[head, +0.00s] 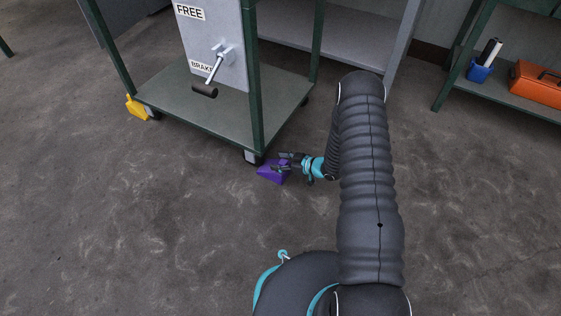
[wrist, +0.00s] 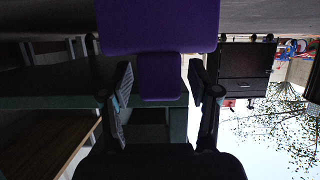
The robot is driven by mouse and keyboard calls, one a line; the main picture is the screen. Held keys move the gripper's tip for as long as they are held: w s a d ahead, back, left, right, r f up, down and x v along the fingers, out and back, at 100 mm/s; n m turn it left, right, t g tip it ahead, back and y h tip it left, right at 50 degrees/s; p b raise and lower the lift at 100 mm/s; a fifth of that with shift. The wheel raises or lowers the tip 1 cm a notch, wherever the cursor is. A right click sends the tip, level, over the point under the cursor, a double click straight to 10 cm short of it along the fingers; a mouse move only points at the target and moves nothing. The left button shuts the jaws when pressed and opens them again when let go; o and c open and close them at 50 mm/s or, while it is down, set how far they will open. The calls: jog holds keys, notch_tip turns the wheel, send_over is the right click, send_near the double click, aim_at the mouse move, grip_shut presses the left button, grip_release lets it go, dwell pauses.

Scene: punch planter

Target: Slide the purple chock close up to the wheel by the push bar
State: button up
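The purple chock (head: 271,174) is on the floor at the near corner of the green cart (head: 190,104). It lies just in front of the cart's near wheel (head: 251,157); I cannot tell whether they touch. In the wrist view the chock (wrist: 158,25) fills the top, with its narrower purple tab (wrist: 160,78) pointing down between the fingers. My gripper (head: 284,164) is at the chock's right side, low over the floor. In the wrist view my gripper (wrist: 160,88) is open, with a thin gap on each side of the tab. No push bar is clearly visible.
A yellow chock (head: 136,108) sits at the cart's left wheel. A lever (head: 213,72) on the cart's panel points down near the BRAKE label. A shelf at right holds an orange toolbox (head: 537,84) and a blue cup (head: 480,70). The floor at left is clear.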

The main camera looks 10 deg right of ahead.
jog(key=v, duration=1.2)
